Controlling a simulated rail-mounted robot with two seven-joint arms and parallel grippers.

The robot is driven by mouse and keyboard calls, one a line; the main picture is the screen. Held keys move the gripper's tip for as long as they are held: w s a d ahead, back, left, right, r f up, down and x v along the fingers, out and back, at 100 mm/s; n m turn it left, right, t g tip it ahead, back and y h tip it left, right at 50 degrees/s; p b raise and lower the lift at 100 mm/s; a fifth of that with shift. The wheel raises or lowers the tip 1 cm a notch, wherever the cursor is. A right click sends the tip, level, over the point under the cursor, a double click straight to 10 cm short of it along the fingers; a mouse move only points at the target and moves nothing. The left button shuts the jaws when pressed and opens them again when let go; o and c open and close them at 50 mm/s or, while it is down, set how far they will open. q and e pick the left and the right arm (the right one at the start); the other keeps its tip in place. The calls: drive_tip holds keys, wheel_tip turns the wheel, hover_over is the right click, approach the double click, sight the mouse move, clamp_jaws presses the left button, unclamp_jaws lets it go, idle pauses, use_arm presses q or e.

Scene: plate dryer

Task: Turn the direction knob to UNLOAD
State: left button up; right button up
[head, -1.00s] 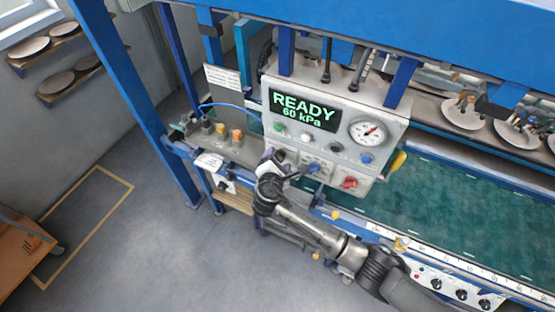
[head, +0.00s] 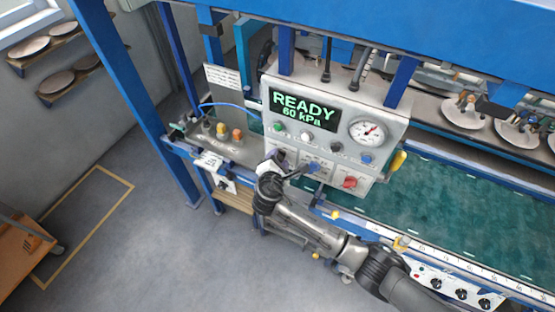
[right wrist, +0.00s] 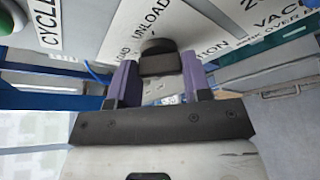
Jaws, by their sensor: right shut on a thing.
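The direction knob (right wrist: 158,58) is a dark knob on the white control panel (right wrist: 215,22). It shows in the right wrist view between the two purple fingers of my right gripper (right wrist: 159,78), which is shut on it. Panel lettering beside the knob reads LOAD and UNLOAD, partly covered. I cannot tell clearly which word the knob points to. In the head view my right gripper (head: 276,160) is at the lower left of the control panel (head: 392,112) and hides the knob. My left gripper is not in view.
The display (head: 303,109) reads READY, 60 kPa. A gauge (head: 367,132), a blue knob (head: 313,167) and a red knob (head: 349,182) are on the panel right of my gripper. A green conveyor (head: 450,215) runs to the right. Open floor lies at the lower left.

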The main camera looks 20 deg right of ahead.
drive_tip(key=shift+f, duration=0.1)
drive_tip(key=shift+f+m+t+h+b, duration=0.15)
drive_tip(key=shift+m+t+h+b, duration=0.6)
drive_tip(key=shift+m+b, duration=3.3)
drive_tip(key=shift+f+m+t+h+b, duration=0.3)
drive_tip(key=shift+m+t+b, duration=1.1)
drive_tip(key=shift+b, duration=5.1)
drive_tip(key=shift+f+m+t+h+b, duration=0.1)
drive_tip(key=shift+m+t+h+b, duration=0.55)
drive_tip(key=shift+m+b, duration=3.55)
drive_tip(key=shift+n+b, duration=1.05)
drive_tip(key=o, duration=0.9)
drive_tip(key=shift+r, duration=0.1)
